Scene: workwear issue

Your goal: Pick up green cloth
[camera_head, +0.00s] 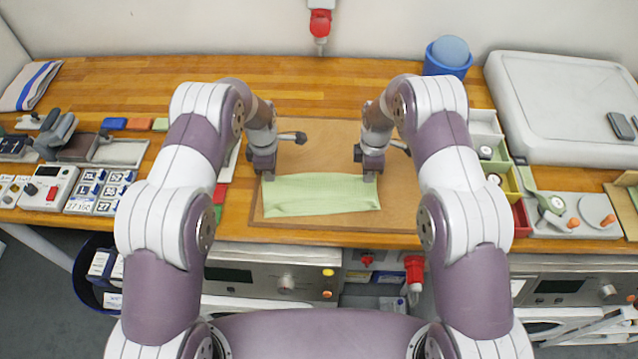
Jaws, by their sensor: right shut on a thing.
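The green cloth (321,197) lies as a pale, wide strip on a brown board (335,145) at the middle of the counter. My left gripper (266,176) is at the cloth's far left corner, pointing down; whether its fingers are apart or closed cannot be made out. My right gripper (370,177) is at the cloth's far right corner and is shut on the cloth's edge. The cloth's near edge lies close to the board's front.
A blue cup (447,57) and a large pale lidded box (565,105) stand at the back right. Small trays and tools lie to the right. Label boxes and a striped cloth (31,86) are at the left. The board behind the cloth is clear.

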